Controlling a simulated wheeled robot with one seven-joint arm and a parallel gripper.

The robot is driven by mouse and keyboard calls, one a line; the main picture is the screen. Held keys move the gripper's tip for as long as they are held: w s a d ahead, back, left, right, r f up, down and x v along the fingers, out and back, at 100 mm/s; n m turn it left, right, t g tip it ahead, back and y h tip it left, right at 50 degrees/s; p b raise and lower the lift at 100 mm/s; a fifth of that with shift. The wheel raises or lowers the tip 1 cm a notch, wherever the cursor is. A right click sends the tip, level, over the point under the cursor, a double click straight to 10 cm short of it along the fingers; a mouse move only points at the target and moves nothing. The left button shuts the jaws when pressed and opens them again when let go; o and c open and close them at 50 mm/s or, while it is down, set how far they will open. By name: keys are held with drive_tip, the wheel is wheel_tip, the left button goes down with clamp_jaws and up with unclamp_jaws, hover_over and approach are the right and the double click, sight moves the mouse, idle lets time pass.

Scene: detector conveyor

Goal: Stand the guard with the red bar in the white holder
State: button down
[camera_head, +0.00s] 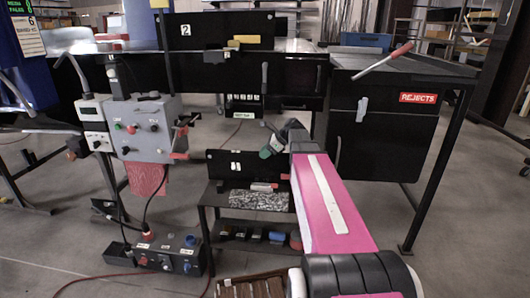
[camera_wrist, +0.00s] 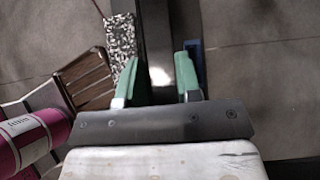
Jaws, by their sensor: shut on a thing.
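My gripper (camera_head: 271,148) is low in front of the conveyor, at the upper right of a dark panel (camera_head: 222,163) with a white label. The panel stands upright at the back of a low black bench. In the wrist view, my gripper (camera_wrist: 158,82) has its green fingers on either side of a dark strip (camera_wrist: 157,28), which looks like the top edge of this panel. A small white and red piece (camera_head: 263,187) lies at the panel's foot; I cannot tell whether it is the red bar or the holder. No white holder is clearly visible.
The low bench (camera_head: 212,197) carries a speckled board (camera_head: 258,201) and has several small items below. A grey control box (camera_head: 147,128) stands left. The rejects cabinet (camera_head: 385,125) is right. A wooden crate (camera_wrist: 88,78) is near the bench. Red cables cross the floor.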

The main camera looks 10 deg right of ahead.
drive_tip(key=shift+f, duration=0.25)
drive_tip(key=c, duration=0.7)
unclamp_jaws()
drive_tip(key=shift+c, duration=0.2)
drive_tip(key=shift+f, duration=0.1)
drive_tip(key=shift+d, duration=0.1)
drive_tip(key=v, duration=1)
drive_tip(key=shift+s+d+r, duration=0.15)
drive_tip(key=shift+d+r, duration=0.05)
drive_tip(key=shift+r, duration=0.1)
drive_tip(key=shift+s, duration=0.1)
